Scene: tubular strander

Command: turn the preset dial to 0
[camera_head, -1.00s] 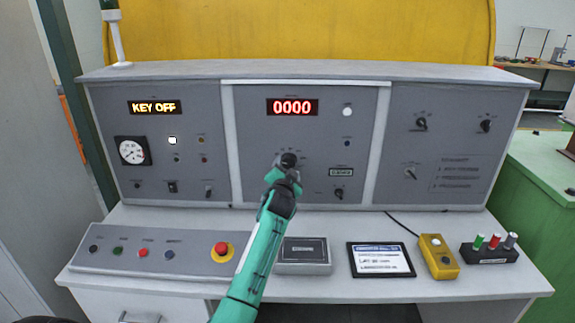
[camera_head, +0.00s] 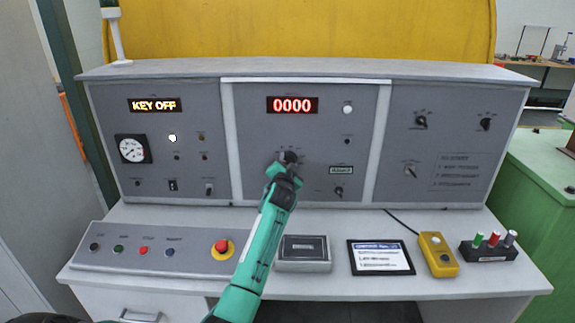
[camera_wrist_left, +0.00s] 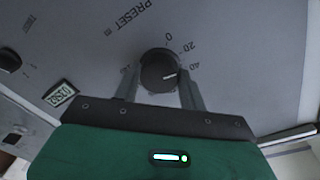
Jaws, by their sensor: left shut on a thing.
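The preset dial (camera_wrist_left: 158,68) is a dark round knob on the grey panel, with "PRESET m" printed beside it. In the left wrist view, 0, 20 and 40 are marked around it. Its white pointer line faces the side of the 40 mark. My left gripper (camera_wrist_left: 160,78) is shut on the dial, one finger on each side. In the head view my left gripper (camera_head: 287,161) reaches the middle panel and hides most of the dial. The red display (camera_head: 292,105) above reads 0000. My right gripper is not in view.
A small dark knob (camera_head: 339,191) and a small display (camera_head: 341,170) are close to the right of the gripper. The desk below holds a red emergency button (camera_head: 221,247), a grey box (camera_head: 303,252), a tablet (camera_head: 381,257) and a yellow pendant (camera_head: 438,254).

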